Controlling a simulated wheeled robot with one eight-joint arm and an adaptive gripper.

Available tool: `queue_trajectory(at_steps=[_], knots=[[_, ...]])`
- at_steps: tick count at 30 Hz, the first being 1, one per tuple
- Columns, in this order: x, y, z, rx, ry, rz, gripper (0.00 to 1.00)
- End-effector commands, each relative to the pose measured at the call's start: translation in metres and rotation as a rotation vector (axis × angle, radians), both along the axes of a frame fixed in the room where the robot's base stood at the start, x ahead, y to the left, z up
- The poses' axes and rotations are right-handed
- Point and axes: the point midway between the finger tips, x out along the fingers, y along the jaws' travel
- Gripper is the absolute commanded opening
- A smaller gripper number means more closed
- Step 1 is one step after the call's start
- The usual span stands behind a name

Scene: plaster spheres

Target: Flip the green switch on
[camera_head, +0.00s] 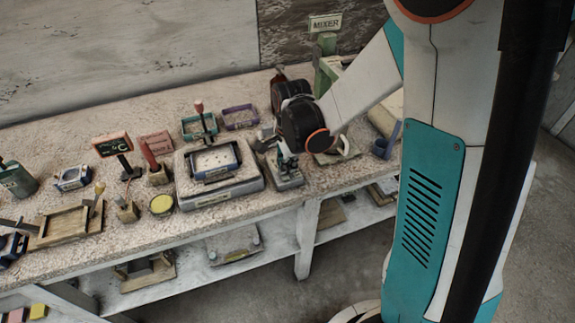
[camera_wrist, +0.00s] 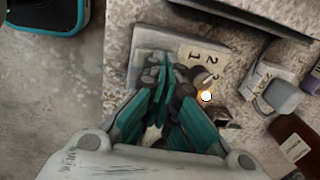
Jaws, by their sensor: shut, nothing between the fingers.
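My gripper (camera_wrist: 168,78) is shut and empty, its teal fingers together over a small grey panel (camera_wrist: 143,38). The panel carries a tan plate (camera_wrist: 196,52) marked 2 and 1, with a small dark lever or knob and a glowing lamp (camera_wrist: 206,97) just right of the fingers. I cannot make out a green switch; the fingers hide part of the panel. Whether the fingertips touch it cannot be told. In the head view, my gripper (camera_head: 286,158) points down at this panel's base (camera_head: 288,181), near the bench's front edge.
A grey scale-like box (camera_head: 218,186) stands close left of the gripper. A white rounded object (camera_wrist: 283,95) and a brown labelled bottle (camera_wrist: 295,143) lie right of the panel. A green stand with a MIXER sign (camera_head: 325,22) is behind. The wooden tray (camera_head: 62,226) is far left.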

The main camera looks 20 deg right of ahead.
Motion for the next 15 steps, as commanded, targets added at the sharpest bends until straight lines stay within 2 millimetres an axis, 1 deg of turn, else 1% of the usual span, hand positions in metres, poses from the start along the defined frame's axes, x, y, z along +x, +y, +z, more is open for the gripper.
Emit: queue_trajectory(at_steps=[15], knots=[[-0.017,0.000,0.000,0.000,0.002,0.000,0.00]])
